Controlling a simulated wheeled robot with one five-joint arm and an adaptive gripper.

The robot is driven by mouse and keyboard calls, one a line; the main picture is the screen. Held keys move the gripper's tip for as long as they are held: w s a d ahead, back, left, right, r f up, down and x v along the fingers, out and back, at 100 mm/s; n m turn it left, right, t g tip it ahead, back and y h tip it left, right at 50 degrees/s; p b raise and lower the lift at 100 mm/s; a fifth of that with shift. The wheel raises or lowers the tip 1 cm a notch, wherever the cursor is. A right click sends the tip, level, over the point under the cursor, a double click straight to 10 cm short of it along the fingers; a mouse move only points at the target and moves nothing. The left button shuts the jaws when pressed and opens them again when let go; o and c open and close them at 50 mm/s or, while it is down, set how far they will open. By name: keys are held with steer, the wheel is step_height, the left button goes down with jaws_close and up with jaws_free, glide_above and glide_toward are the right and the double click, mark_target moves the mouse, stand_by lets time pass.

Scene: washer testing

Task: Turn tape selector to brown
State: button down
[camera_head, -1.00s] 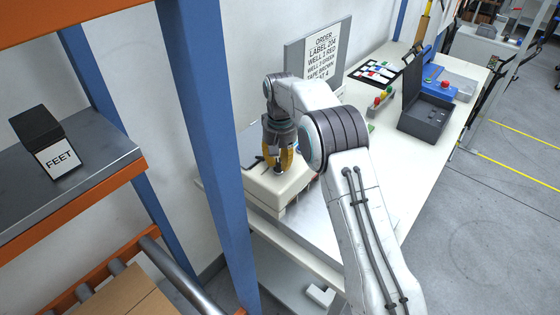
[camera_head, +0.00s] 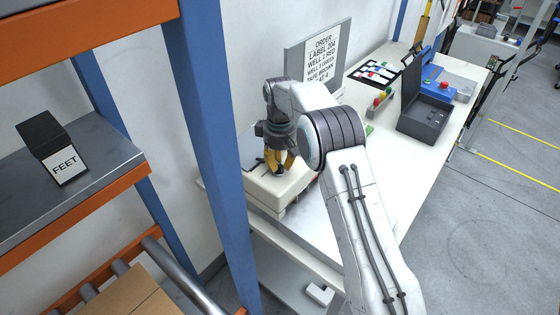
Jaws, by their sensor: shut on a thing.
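My gripper (camera_head: 276,167), with yellow fingers, points down onto the top of a cream box-shaped device (camera_head: 268,190) on the white workbench (camera_head: 420,150). The fingers are closed on a small dark selector knob (camera_head: 277,173) on top of that device. The knob is mostly hidden between the fingers, so its pointing direction and any colour marks cannot be read.
An open dark grey case (camera_head: 425,113), a rack with coloured pieces (camera_head: 381,98) and a blue device (camera_head: 436,80) stand farther along the bench. A blue upright post (camera_head: 212,150) stands close left of the device. A shelf holds a box labelled FEET (camera_head: 64,168).

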mark_target(278, 162)
steer(key=n, duration=0.5)
steer(key=shift+a+n+p, duration=0.1)
steer(key=shift+n+p, duration=0.2)
steer(key=shift+p, duration=0.05)
steer(key=n, duration=0.5)
steer(key=shift+w+a+f, duration=0.1)
steer(key=shift+n, duration=0.3)
steer(key=c, duration=1.1)
jaws_free()
steer(key=shift+r, duration=0.2)
steer(key=shift+w+r, duration=0.1)
steer(key=shift+r, duration=0.5)
step_height(278, 162, up, 5)
steer(key=shift+f, duration=0.1)
steer(key=shift+r, duration=0.85)
